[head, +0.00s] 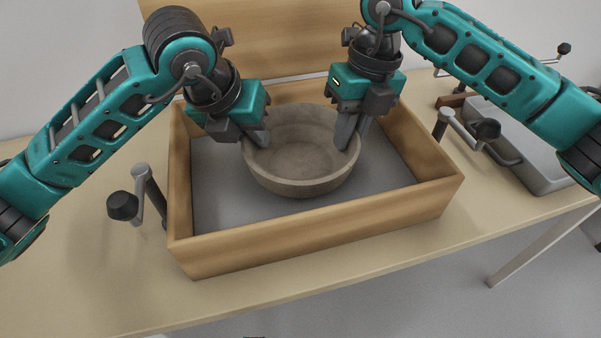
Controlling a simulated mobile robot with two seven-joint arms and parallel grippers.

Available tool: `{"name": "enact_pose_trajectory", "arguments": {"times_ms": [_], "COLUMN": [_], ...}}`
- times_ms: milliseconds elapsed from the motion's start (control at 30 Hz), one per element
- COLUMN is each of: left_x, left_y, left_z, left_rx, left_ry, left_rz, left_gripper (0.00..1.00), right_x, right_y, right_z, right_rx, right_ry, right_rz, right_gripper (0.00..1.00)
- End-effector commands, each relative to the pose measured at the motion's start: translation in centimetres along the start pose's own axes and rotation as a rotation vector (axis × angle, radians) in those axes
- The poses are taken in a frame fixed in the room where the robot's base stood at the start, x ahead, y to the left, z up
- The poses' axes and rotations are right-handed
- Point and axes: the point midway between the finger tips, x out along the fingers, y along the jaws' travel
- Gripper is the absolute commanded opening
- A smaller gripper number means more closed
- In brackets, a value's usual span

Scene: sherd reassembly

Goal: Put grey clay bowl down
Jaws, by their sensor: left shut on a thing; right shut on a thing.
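The grey clay bowl (300,187) is in the head view, upright inside the wooden box with a grey floor. My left gripper (257,140) is shut on the left side of its rim. My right gripper (350,135) is shut on the right side of its rim. The bowl looks empty. I cannot tell whether its base touches the box floor or hangs just above it.
The wooden box (320,232) stands on a light wooden table (340,285). Clamp-like handles (123,205) stand at its left, with another (487,128) at its right. A grey metal tray (515,160) lies at the right. The table's front strip is clear.

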Motion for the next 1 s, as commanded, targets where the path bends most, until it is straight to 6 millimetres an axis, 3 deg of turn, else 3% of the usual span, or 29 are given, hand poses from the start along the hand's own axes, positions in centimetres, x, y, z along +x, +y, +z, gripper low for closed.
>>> {"name": "enact_pose_trajectory", "arguments": {"times_ms": [67,100,367,667,767,1000], "left_x": [0.7,0.8,0.5,0.1,-1.0,-6.1], "left_y": [-0.4,-0.4,-0.2,0.0,0.0,0.0], "left_z": [-0.5,-0.5,-0.3,-0.2,-0.1,-0.1], "left_rx": [0.010,0.010,0.005,0.002,0.002,0.005], "left_ry": [0.002,0.004,0.002,0.000,-0.003,-0.005], "left_rz": [-0.011,-0.011,-0.006,-0.002,-0.003,-0.002], "left_gripper": [0.00,0.16,0.41,0.41,0.41,0.41], "right_x": [0.5,0.6,0.4,0.5,0.5,0.5], "right_y": [0.5,0.5,0.3,0.1,0.1,0.0], "right_z": [0.1,0.1,0.1,0.1,0.0,0.0], "right_rx": [-0.011,-0.011,-0.007,-0.003,-0.002,-0.001], "right_ry": [-0.009,-0.008,-0.005,-0.003,-0.002,-0.002], "right_rz": [0.014,0.013,0.008,0.004,0.003,0.002], "right_gripper": [0.00,0.16,0.40,0.40,0.40,0.40]}}
